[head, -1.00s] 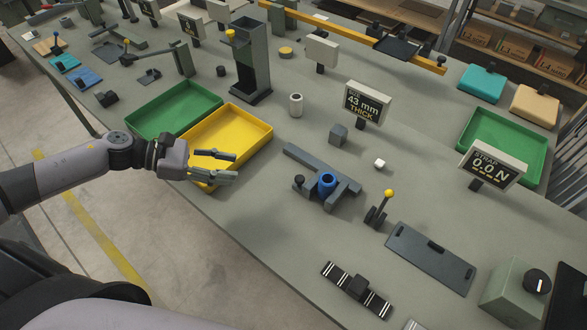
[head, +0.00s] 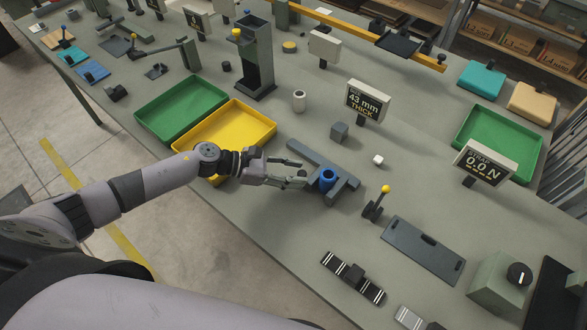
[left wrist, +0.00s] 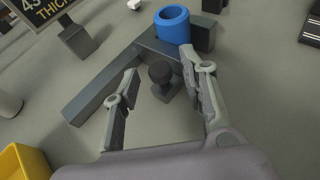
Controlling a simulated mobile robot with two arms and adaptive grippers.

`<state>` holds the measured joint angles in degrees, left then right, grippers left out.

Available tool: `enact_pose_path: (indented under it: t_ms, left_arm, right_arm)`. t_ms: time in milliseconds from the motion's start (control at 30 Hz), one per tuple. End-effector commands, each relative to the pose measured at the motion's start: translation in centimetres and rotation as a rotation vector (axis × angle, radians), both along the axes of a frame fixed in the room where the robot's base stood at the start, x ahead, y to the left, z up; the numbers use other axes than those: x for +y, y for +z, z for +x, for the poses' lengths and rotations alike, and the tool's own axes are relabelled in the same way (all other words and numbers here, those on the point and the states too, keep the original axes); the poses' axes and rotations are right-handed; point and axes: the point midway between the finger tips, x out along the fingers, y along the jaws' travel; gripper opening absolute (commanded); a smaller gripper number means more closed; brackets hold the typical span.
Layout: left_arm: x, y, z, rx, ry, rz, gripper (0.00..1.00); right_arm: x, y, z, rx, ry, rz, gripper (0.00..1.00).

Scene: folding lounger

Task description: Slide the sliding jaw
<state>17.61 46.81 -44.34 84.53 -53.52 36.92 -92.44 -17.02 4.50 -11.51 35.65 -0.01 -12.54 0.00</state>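The measuring fixture is a dark grey bar (head: 308,155) with jaws across it; in the left wrist view the bar (left wrist: 97,95) runs to the lower left. A blue hollow cylinder (head: 327,178) stands at the jaws, and it shows at the top of the left wrist view (left wrist: 173,24). A round black knob (left wrist: 161,72) on a short stem is on the near side of the sliding jaw. My left gripper (head: 303,174) is open, its fingers on either side of the knob without visibly gripping it. The gripper largely hides the knob in the head view.
A display (head: 367,101) reads 43 mm THICK behind the fixture. A yellow tray (head: 265,138) lies left of it. A grey block (head: 339,131), a small white piece (head: 378,160) and a yellow-tipped lever (head: 376,203) stand nearby. Bare table lies in front of the fixture.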

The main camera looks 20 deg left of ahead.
Motion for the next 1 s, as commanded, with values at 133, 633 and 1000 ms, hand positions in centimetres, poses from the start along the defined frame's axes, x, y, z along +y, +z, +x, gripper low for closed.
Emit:
enact_pose_path:
  t_ms: [133,633,1000]
  left_arm:
    - [-0.12,-0.05,0.08,-0.001,0.000,0.000,0.40]
    - [-0.07,-0.03,0.06,-0.001,0.001,-0.001,0.14]
    - [-0.05,-0.01,0.07,-0.001,0.001,-0.001,0.00]
  right_arm:
    - [-0.04,-0.01,-0.42,0.007,0.000,-0.001,0.53]
    - [-0.10,-0.02,-0.54,0.009,-0.001,-0.002,0.53]
    - [-0.17,-0.02,-0.50,0.008,-0.001,-0.003,0.53]
